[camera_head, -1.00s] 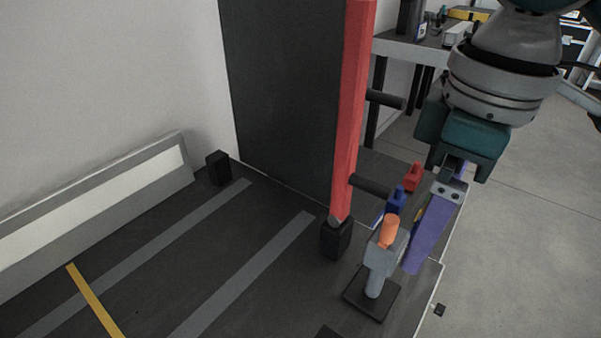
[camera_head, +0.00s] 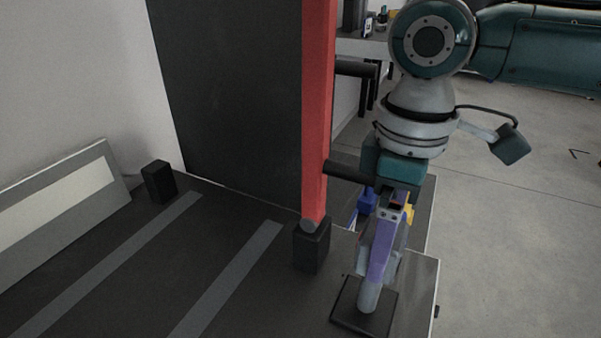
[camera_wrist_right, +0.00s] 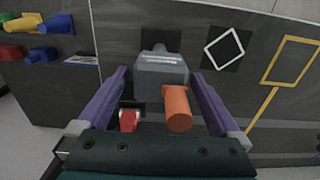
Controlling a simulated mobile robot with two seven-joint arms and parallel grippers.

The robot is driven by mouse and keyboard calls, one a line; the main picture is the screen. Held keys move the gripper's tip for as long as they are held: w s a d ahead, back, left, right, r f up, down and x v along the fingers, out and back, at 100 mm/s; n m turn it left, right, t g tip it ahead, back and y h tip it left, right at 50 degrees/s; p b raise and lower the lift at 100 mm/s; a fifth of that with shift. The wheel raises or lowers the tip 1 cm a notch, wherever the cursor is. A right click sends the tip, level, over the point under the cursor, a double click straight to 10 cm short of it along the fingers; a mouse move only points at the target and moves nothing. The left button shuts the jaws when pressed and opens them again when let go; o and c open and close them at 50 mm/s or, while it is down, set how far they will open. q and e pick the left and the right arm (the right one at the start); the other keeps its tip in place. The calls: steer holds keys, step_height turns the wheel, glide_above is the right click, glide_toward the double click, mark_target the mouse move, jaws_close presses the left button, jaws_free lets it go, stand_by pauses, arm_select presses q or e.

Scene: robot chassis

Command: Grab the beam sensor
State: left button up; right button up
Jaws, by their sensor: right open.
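The beam sensor, a grey block on a short post, stands on a dark square plate in the head view; its post (camera_head: 369,296) shows below my right gripper (camera_head: 384,250). In the right wrist view its grey housing (camera_wrist_right: 162,72) and orange cylinder (camera_wrist_right: 178,108) lie between the two purple fingers of my right gripper (camera_wrist_right: 159,76). The fingers are open, one on each side, with gaps visible. The gripper hides most of the housing and the orange part in the head view. My left gripper is out of view.
A red upright post (camera_head: 318,120) on a black foot (camera_head: 311,246) stands just left of the gripper, with dark pegs sticking out rightwards. A blue part (camera_head: 367,200) sits behind. Coloured parts (camera_wrist_right: 38,25) lie at upper left in the wrist view.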

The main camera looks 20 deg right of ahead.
steer(key=shift+a+f, duration=0.1)
steer(key=shift+f, duration=0.3)
steer(key=shift+c, duration=0.2)
jaws_close()
stand_by(0.3)
